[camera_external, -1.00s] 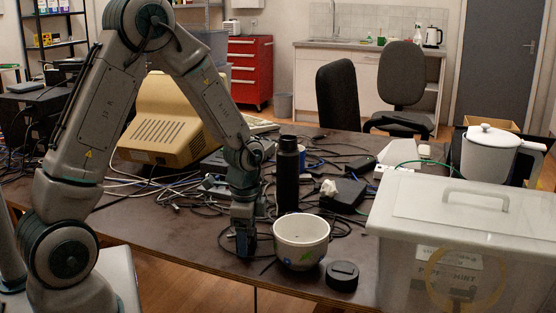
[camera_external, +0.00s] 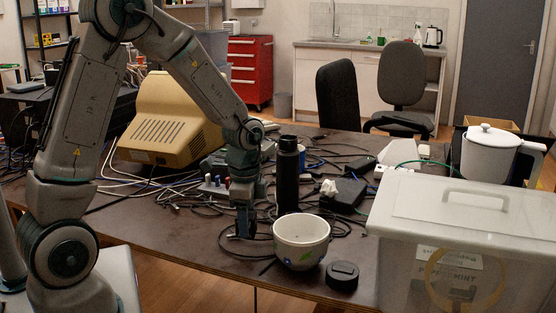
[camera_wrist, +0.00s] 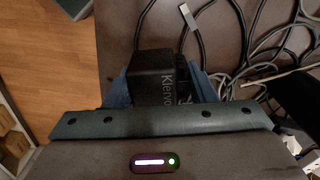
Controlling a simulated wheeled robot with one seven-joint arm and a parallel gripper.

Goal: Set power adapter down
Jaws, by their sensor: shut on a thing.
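The power adapter is a black block (camera_wrist: 152,76) with light lettering on its side. It sits between the blue fingers of my gripper (camera_wrist: 163,88) in the wrist view, and the gripper is shut on it. In the external view my gripper (camera_external: 243,232) points down over the near part of the dark table, left of the white bowl. The adapter is small and dark there, hard to tell from the fingers and the table. I cannot tell whether it touches the tabletop.
A white bowl (camera_external: 301,242) stands close right of my gripper, with a black bottle (camera_external: 287,178) behind it and a black round lid (camera_external: 342,275) in front. Loose cables (camera_wrist: 262,62) lie around. A lidded clear bin (camera_external: 480,225) is at the right. The table's front edge is near.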

